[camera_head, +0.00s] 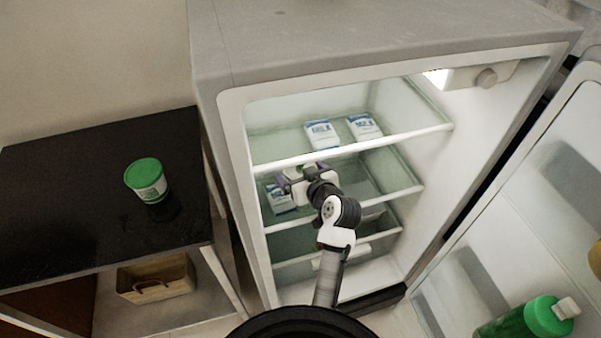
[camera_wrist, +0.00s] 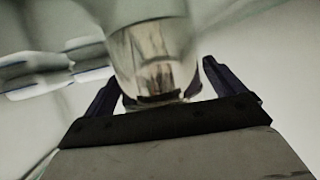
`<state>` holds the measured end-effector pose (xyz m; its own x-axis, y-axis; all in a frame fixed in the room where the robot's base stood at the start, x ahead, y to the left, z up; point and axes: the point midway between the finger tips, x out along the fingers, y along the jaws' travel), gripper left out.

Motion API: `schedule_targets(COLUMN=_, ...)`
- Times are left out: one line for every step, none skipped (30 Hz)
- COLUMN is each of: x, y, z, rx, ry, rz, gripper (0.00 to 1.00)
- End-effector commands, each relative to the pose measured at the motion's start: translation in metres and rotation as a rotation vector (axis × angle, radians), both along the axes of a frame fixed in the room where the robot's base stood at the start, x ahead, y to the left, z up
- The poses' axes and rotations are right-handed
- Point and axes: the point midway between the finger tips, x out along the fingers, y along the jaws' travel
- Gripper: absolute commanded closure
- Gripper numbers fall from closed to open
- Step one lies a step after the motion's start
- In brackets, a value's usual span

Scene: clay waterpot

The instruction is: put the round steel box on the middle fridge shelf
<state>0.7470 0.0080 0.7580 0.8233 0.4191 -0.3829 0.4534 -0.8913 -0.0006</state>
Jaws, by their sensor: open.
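The round steel box (camera_wrist: 155,58) is shiny and stands close in front of my gripper in the wrist view, between the two dark fingers (camera_wrist: 163,92). The fingers are open, with a gap seen at the right one. In the head view my gripper (camera_head: 297,178) is inside the open fridge (camera_head: 225,75), just above the middle shelf (camera_head: 395,194). The box is hard to make out there, as my gripper and wrist cover that spot. I cannot tell whether its base touches the shelf.
Two milk cartons stand on the top shelf (camera_head: 350,150), and another carton (camera_head: 278,199) stands on the middle shelf left of my arm. The fridge door (camera_head: 530,190) is open at right, holding a green bottle (camera_head: 530,318). A green-lidded tub (camera_head: 147,181) sits on the black table (camera_head: 60,210).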

Motion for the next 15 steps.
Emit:
schedule_targets(x=0.000, y=0.000, z=0.000, rx=0.000, ry=0.000, rz=0.000, gripper=0.06)
schedule_targets(x=-0.001, y=-0.001, z=0.001, rx=0.000, ry=-0.001, rz=0.000, gripper=0.06)
schedule_targets(x=-0.003, y=-0.002, z=0.001, rx=0.000, ry=0.000, rz=-0.001, gripper=0.06)
schedule_targets(x=-0.005, y=-0.003, z=0.002, rx=0.000, ry=0.000, rz=-0.001, gripper=0.06)
schedule_targets(x=-0.007, y=-0.004, z=0.003, rx=0.000, ry=0.000, rz=-0.001, gripper=0.06)
schedule_targets(x=-0.012, y=-0.007, z=0.005, rx=0.000, ry=-0.001, rz=-0.002, gripper=0.06)
schedule_targets(x=-0.016, y=-0.009, z=0.006, rx=-0.001, ry=-0.001, rz=-0.003, gripper=0.06)
schedule_targets(x=-0.020, y=-0.011, z=0.008, rx=-0.001, ry=-0.001, rz=-0.003, gripper=0.06)
schedule_targets(x=-0.027, y=-0.014, z=0.011, rx=0.000, ry=-0.002, rz=-0.003, gripper=0.06)
schedule_targets(x=-0.033, y=-0.017, z=0.014, rx=0.000, ry=-0.002, rz=-0.003, gripper=0.06)
schedule_targets(x=-0.038, y=-0.021, z=0.016, rx=0.000, ry=-0.002, rz=-0.005, gripper=0.06)
schedule_targets(x=-0.046, y=-0.024, z=0.020, rx=0.000, ry=-0.002, rz=-0.004, gripper=0.06)
schedule_targets(x=-0.051, y=-0.027, z=0.023, rx=-0.001, ry=-0.003, rz=-0.002, gripper=0.06)
schedule_targets(x=-0.056, y=-0.030, z=0.025, rx=-0.001, ry=-0.002, rz=-0.004, gripper=0.06)
schedule_targets(x=-0.063, y=-0.033, z=0.028, rx=0.000, ry=-0.002, rz=-0.004, gripper=0.06)
